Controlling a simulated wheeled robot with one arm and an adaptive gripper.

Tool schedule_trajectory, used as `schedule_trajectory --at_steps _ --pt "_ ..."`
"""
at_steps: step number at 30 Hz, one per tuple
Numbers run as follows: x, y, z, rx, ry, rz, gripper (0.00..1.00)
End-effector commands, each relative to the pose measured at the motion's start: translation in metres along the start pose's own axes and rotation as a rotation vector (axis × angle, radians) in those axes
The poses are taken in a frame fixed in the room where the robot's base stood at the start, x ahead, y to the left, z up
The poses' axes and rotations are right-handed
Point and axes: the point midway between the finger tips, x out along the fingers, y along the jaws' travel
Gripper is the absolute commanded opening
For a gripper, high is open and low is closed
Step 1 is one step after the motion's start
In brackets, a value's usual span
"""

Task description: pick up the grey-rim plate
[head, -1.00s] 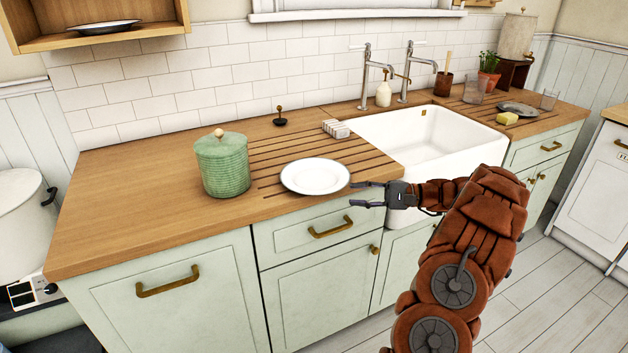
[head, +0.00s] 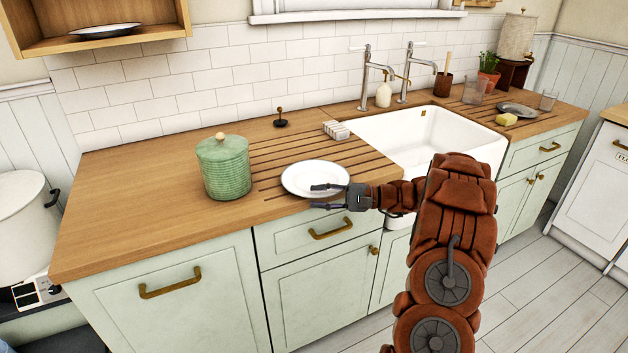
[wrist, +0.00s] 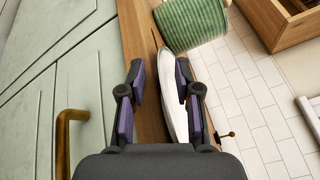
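A white plate (head: 300,176) lies on the grooved drainboard near the counter's front edge; its rim colour is hard to tell. My gripper (head: 320,197) is open at the plate's near right edge. One fingertip shows over the plate and the other in front of it. In the wrist view the plate (wrist: 171,90) appears edge-on between the open fingers (wrist: 160,70), nearer the right finger, which hides part of it. I cannot tell if a finger touches it. Another plate with a dark rim (head: 106,31) sits on the wall shelf.
A green ribbed jar (head: 224,170) stands just left of the plate and shows beyond it in the wrist view (wrist: 190,22). The white sink (head: 400,140) is to the right. A grey dish (head: 517,109) lies beyond it.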

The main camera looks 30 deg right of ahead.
Motion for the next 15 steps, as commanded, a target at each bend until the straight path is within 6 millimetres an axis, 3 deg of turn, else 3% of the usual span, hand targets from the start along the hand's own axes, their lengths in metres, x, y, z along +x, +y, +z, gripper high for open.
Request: schedule_trajectory --at_steps 9,15 --pt "0.0033 -0.0001 -0.0004 0.0 0.002 -0.002 0.32" --pt "0.0033 0.0 -0.0004 0.001 0.002 -0.001 0.11"
